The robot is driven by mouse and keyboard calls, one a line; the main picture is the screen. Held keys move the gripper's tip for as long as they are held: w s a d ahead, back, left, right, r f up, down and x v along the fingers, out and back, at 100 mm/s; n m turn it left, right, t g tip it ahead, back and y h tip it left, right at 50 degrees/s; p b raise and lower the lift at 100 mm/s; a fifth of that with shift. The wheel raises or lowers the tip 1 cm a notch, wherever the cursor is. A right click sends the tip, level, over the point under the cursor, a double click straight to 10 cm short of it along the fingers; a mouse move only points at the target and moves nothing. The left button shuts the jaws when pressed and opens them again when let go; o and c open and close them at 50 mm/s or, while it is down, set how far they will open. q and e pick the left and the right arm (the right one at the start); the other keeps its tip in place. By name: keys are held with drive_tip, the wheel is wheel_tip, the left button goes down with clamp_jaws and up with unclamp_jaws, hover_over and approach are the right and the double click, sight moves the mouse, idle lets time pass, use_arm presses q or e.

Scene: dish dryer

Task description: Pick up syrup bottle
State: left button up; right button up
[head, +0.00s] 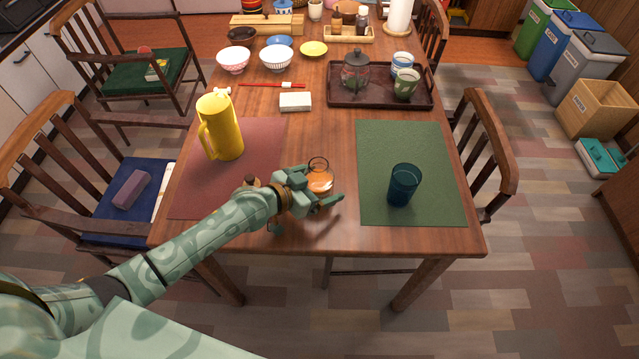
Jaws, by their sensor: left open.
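A small clear glass vessel with amber contents (319,181), which looks like the syrup bottle, stands on the bare wood near the table's front, between the two placemats. Its lower left part is hidden by my gripper. My left gripper (322,190) is open, low over the table right at this vessel. I cannot tell whether the fingers touch it. A brown cap or stopper (251,181) shows just behind my left forearm, and the arm hides what is below it. My right gripper is not in view.
A yellow pitcher (222,130) stands on the red placemat (262,135). A dark blue cup (403,186) stands on the green placemat (395,140). A dark tray (340,98) with a lidded jar and cups, and several bowls, are farther back.

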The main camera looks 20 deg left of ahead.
use_arm(q)
drive_tip(key=shift+r, duration=0.1)
drive_tip(key=shift+c, duration=0.3)
drive_tip(key=c, duration=1.3)
drive_tip(key=shift+r, duration=0.1)
